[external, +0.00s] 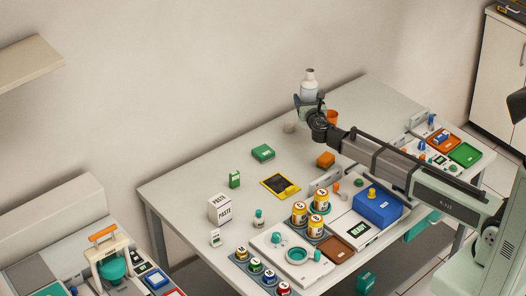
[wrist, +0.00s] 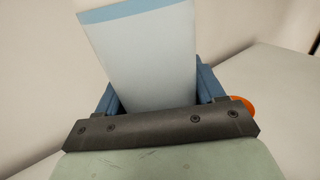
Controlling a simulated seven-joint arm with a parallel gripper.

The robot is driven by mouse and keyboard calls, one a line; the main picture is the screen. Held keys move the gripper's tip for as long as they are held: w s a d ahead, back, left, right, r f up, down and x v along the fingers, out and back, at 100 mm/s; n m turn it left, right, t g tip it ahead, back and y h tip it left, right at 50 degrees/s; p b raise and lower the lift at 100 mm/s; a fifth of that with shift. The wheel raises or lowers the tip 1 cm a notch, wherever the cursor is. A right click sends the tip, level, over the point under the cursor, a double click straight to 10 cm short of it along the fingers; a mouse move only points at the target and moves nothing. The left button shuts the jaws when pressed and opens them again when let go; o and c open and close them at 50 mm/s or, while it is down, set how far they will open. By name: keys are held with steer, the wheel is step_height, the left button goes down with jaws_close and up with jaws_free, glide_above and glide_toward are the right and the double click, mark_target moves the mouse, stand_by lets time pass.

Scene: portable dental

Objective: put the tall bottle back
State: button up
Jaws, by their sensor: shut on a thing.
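A tall pale bottle (external: 309,86) with a narrow neck and white cap stands roughly upright in my gripper (external: 309,103), over the far part of the table. In the wrist view the bottle (wrist: 145,60) is a pale body with a light blue band at its far end. It sits between the blue fingers of my gripper (wrist: 158,92), which is shut on it. The bottle's lower part is hidden by the gripper in the external view. I cannot tell its exact height above the table.
An orange block (external: 326,159), green box (external: 263,152) and black-yellow pad (external: 280,186) lie nearer. The left far tabletop (external: 200,180) is clear.

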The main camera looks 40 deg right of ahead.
steer(key=shift+w+a+r+n+t+y, duration=0.2)
steer(key=shift+a+n+t+y, duration=0.1)
steer(key=shift+n+t+y, duration=0.4)
steer(key=shift+s+a+r+n+y, duration=1)
steer(key=shift+a+n+y, duration=2.5)
steer(key=shift+y, duration=2.3)
step_height(320, 180, down, 10)
steer(key=shift+s+d+f+n, duration=0.15)
steer(key=shift+s+n, duration=0.05)
steer(key=shift+n, duration=0.1)
steer(key=shift+f, duration=0.15)
steer(key=o, duration=1.2)
steer(key=shift+r, duration=0.2)
steer(key=v, duration=1.2)
steer(key=shift+f, duration=0.25)
